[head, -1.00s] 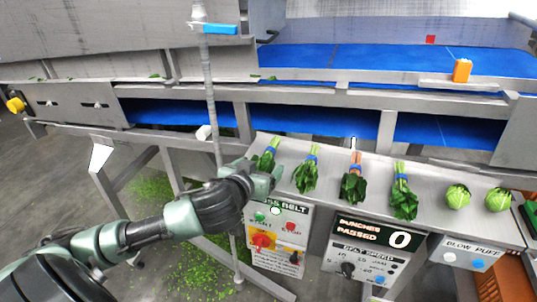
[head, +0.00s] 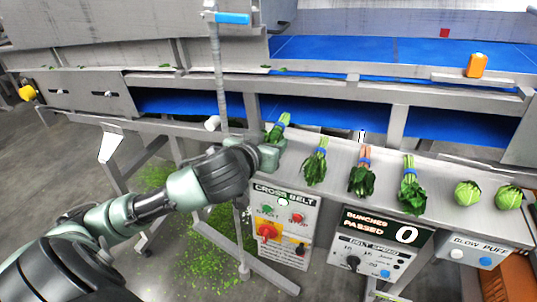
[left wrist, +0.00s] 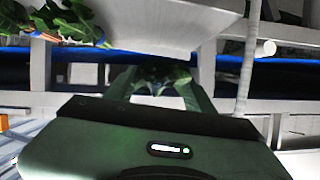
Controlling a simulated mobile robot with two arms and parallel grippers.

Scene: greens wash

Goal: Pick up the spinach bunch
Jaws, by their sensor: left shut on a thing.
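The leftmost leafy green bunch, taken as the spinach bunch (head: 279,127), has green stems and a blue band. My left gripper (head: 268,154) is shut on it at the left end of the steel shelf (head: 335,143). Its lower leaves are hidden by the gripper. In the left wrist view, dark leaves (left wrist: 160,74) show between the fingers of the gripper (left wrist: 160,85). I cannot tell clearly whether the bunch is clear of the shelf. My right gripper is not in view.
Along the shelf to the right lie a green bunch (head: 316,164), a pink-stemmed bunch (head: 362,178), another green bunch (head: 411,192) and two pale round heads (head: 467,194). The control panel (head: 283,225) is below the gripper. A vertical post (head: 222,90) stands close left.

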